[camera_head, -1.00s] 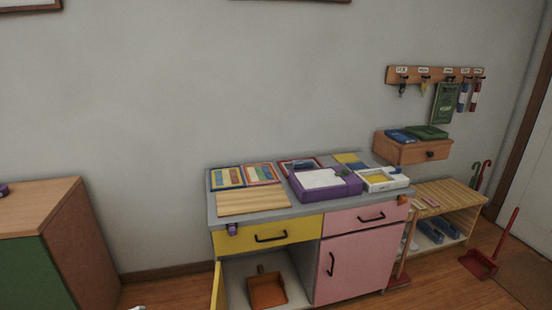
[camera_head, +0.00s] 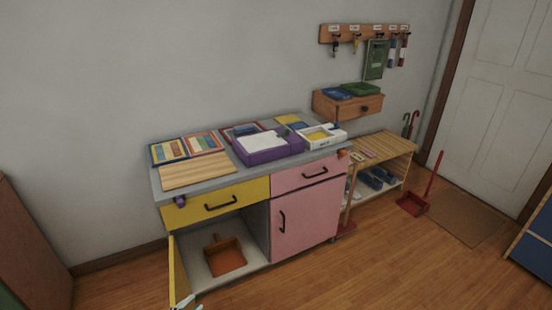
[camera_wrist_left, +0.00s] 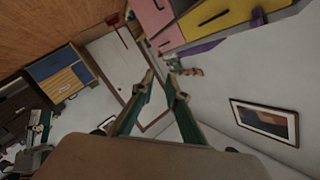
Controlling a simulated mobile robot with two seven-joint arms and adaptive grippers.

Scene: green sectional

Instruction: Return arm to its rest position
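Only a pale tip of my left gripper (camera_head: 185,302) shows at the bottom edge of the head view, near the foot of the open yellow door. In the left wrist view, the two green and tan fingers of the left gripper (camera_wrist_left: 161,76) stand apart with a gap between their tips. Nothing shows between them. Most of the left arm is out of the head view.
A grey-topped cabinet (camera_head: 240,179) has its yellow door (camera_head: 178,272) open, with a brown dustpan (camera_head: 225,257) inside. A wooden bench (camera_head: 385,148) stands to its right, and a red dustpan (camera_head: 412,204) lies beyond. The floor (camera_head: 350,265) in front is clear.

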